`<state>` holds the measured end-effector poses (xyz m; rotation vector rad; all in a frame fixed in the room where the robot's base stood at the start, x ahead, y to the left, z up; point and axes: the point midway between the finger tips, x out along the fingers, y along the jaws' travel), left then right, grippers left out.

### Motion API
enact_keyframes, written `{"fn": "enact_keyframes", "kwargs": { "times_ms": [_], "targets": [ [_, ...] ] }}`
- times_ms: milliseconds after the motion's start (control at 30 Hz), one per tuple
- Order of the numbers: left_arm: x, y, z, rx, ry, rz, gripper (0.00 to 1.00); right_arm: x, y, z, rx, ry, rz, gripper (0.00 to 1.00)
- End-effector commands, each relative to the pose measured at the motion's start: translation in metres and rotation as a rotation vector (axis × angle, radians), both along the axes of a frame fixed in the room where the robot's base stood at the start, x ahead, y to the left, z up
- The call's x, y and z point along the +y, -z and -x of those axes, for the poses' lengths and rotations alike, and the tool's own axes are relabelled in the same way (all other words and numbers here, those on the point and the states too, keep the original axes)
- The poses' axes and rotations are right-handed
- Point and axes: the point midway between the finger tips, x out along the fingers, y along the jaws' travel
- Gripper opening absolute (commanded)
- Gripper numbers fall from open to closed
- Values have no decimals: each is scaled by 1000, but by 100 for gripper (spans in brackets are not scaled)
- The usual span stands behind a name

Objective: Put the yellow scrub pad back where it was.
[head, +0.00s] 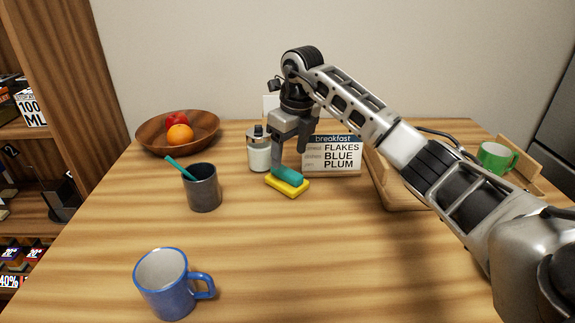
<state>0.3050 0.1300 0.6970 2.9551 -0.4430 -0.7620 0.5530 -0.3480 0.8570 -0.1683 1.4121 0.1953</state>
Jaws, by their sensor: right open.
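The yellow scrub pad (290,187) lies on the wooden table (330,250), with a teal part (287,174) on top of it. It sits in front of the white jar and the breakfast sign. My right gripper (286,166) points down directly over the pad, its fingers open around or just above the teal part. I cannot tell whether the fingers touch it. The gripper hides part of what is behind it. My left gripper is not in view.
The breakfast sign (335,155) and white jar (259,155) stand close behind the pad. A dark cup (203,190) with a teal stick, a blue mug (165,285) and a fruit bowl (150,133) are left. A green mug (494,156) is right. The table's front middle is clear.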

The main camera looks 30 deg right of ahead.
Motion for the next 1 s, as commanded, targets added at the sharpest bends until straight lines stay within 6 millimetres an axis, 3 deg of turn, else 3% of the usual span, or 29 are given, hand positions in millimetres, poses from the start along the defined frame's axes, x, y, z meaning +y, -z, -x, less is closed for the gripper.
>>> {"fn": "enact_keyframes", "kwargs": {
  "times_ms": [100,300,1000],
  "targets": [
    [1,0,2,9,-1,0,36,-2,-25,3,-2,2,1,64],
    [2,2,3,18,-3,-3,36,-2,-45,7,1,0,1,64],
    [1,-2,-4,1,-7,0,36,-2,-48,7,2,1,0,64]
  ]
}}
